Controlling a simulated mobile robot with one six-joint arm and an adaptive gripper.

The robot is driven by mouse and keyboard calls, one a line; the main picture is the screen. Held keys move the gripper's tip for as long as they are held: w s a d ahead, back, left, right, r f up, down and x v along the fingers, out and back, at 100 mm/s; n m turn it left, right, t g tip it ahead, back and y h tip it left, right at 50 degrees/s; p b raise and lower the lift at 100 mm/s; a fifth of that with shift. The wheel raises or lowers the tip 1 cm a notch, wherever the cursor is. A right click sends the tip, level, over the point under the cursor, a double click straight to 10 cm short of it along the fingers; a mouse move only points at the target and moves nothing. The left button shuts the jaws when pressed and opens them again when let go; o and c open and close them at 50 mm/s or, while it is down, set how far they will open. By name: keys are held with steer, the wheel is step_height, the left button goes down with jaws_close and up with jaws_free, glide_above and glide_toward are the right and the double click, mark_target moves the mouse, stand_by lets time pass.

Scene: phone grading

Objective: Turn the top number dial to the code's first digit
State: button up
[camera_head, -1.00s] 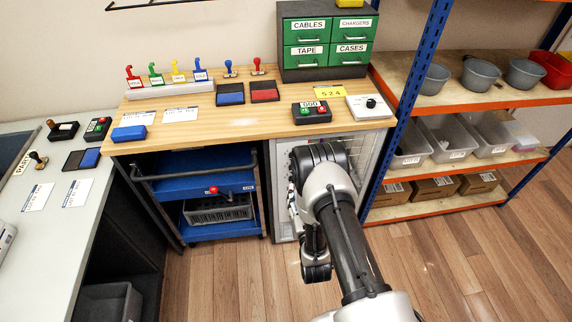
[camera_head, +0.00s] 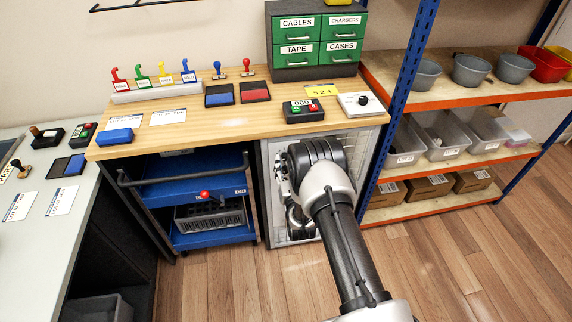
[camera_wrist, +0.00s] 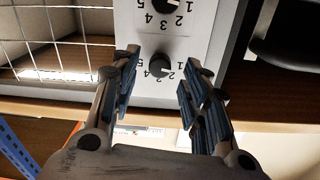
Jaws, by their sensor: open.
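In the wrist view the panel's digits appear upside down. A black number dial (camera_wrist: 159,67), nearest my gripper, sits on a light grey panel (camera_wrist: 150,97); I take it as the top dial. Its exact setting is hard to read. A second dial (camera_wrist: 165,5) is cut off at the picture's upper edge. My gripper (camera_wrist: 160,76) is open, its fingers on either side of the nearer dial in the picture; I cannot tell whether they touch it. In the head view my arm mostly hides the gripper and the panel. A yellow card (camera_head: 321,91) on the bench reads 524.
The wooden bench (camera_head: 222,122) overhangs the wire-front cabinet (camera_head: 266,200). A blue cart (camera_head: 195,190) stands at left of the cabinet, a shelf rack (camera_head: 412,100) at right. A wire grid (camera_wrist: 60,40) lies left of the panel in the wrist view.

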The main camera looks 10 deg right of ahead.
steer(key=shift+w, duration=1.05)
steer(key=shift+c, duration=0.6)
jaws_close()
